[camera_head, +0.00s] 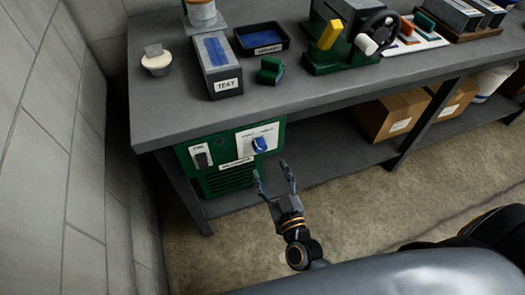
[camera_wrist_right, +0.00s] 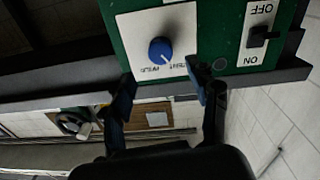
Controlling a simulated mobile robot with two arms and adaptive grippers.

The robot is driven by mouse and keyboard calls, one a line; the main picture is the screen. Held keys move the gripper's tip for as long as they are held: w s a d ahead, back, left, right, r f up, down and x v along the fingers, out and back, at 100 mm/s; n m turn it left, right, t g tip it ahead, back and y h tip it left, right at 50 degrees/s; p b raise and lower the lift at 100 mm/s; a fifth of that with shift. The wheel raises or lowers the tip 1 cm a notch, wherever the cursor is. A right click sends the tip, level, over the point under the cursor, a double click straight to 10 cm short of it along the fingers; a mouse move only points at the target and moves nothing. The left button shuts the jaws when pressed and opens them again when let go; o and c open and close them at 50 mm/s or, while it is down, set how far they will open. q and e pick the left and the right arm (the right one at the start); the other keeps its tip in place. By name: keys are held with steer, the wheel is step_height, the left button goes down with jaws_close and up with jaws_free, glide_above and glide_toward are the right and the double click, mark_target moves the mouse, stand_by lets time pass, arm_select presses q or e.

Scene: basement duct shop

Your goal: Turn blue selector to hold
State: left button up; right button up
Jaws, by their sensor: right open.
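The blue selector (camera_head: 260,145) is a round knob on a white plate on the front of a green box (camera_head: 228,181) under the bench. In the right wrist view the blue selector (camera_wrist_right: 161,50) has a pale pointer line; the lettering on its plate is too small to read surely. My right gripper (camera_head: 274,175) is open and empty, just in front of and below the knob, apart from it. In the wrist view its two fingers (camera_wrist_right: 160,88) are spread below the knob. My left gripper is not in view.
An ON/OFF switch (camera_wrist_right: 258,37) sits beside the selector plate. Cardboard boxes (camera_head: 393,115) stand on the lower shelf. The floor in front is clear.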

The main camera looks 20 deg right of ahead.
mark_target(261, 150)
steer(key=w, duration=0.7)
steer(key=shift+w+a, duration=0.1)
steer(key=shift+w, duration=0.2)
steer(key=c, duration=1.2)
